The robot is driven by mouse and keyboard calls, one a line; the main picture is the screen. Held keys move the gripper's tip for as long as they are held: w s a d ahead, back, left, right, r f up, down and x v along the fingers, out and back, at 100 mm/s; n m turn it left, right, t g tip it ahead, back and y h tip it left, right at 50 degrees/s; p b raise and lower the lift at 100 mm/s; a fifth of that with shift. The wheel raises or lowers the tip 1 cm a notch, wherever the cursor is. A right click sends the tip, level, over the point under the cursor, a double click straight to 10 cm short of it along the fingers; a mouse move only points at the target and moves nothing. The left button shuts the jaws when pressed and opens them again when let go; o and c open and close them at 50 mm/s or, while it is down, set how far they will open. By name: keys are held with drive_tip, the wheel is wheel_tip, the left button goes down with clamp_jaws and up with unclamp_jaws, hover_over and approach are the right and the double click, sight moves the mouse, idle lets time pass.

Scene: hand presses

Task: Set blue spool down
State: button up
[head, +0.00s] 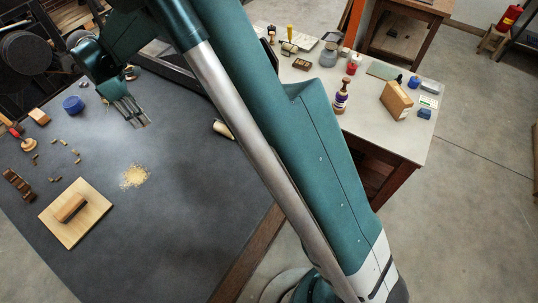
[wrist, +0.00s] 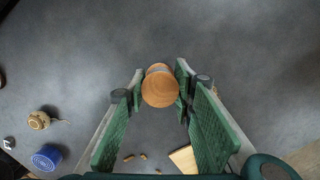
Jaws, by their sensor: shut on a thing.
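My gripper (head: 133,116) is low over the dark bench at the upper left in the head view. In the wrist view my gripper (wrist: 160,102) has its green pads on either side of a thing with a round, wooden end (wrist: 160,88). That end faces the camera and hides most of the thing's body, so I cannot tell if it is the blue spool or how high it is above the bench. A separate blue round thing (head: 72,104) stands on the bench left of my gripper. It also shows at lower left in the wrist view (wrist: 46,158).
A wooden board (head: 92,224) with a brown block (head: 71,207), a pile of shavings (head: 135,176) and several small tan pieces (head: 76,154) lie on the bench. A ball-like tan thing (wrist: 38,121) is near the blue thing. Bare bench (head: 190,180) lies right of the shavings.

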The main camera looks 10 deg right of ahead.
drive_tip(key=shift+d+r, duration=0.15)
drive_tip(key=shift+r, duration=0.4)
drive_tip(key=shift+d+r, duration=0.15)
drive_tip(key=shift+r, duration=0.4)
drive_tip(key=s+d+b, duration=0.1)
drive_tip(key=s+d, duration=0.2)
drive_tip(key=d, duration=0.8)
drive_tip(key=s+d+r, duration=0.1)
drive_tip(key=s+d, duration=0.2)
drive_tip(key=d, duration=0.9)
drive_tip(key=s+d+b, duration=0.1)
drive_tip(key=s+d, duration=0.2)
drive_tip(key=d, duration=0.8)
drive_tip(key=s+d+f+m, duration=0.1)
drive_tip(key=s+d, duration=0.7)
drive_tip(key=d, duration=0.3)
wheel_tip(320, 180, down, 5)
drive_tip(key=shift+a+f, duration=0.1)
drive_tip(key=shift+a, duration=0.05)
drive_tip(key=shift+f+b, duration=0.45)
drive_tip(key=shift+f, duration=2.5)
drive_tip(key=shift+f, duration=0.1)
